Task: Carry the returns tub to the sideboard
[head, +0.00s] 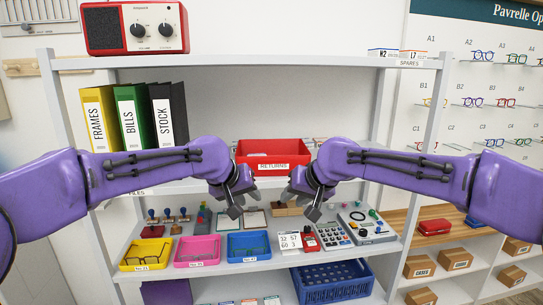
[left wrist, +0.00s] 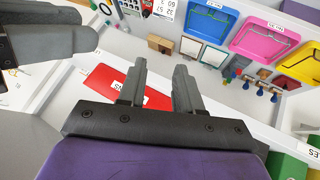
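The red returns tub (head: 273,148), labelled RETURNS on its front, sits upright on a middle shelf of the white rack. Part of it shows in the left wrist view (left wrist: 99,80), beyond the fingers. My left gripper (head: 244,201) is open and empty, in front of and below the tub's left end. Its two fingers stand apart in the left wrist view (left wrist: 160,88). My right gripper (head: 301,203) looks open and empty, in front of and below the tub's right end. Neither gripper touches the tub. I cannot tell for certain which furniture is the sideboard.
Yellow, green and black binders (head: 132,118) stand left of the tub. A blue crate (head: 333,284) is lower. A low wood-topped unit (head: 453,219) holds boxes at right.

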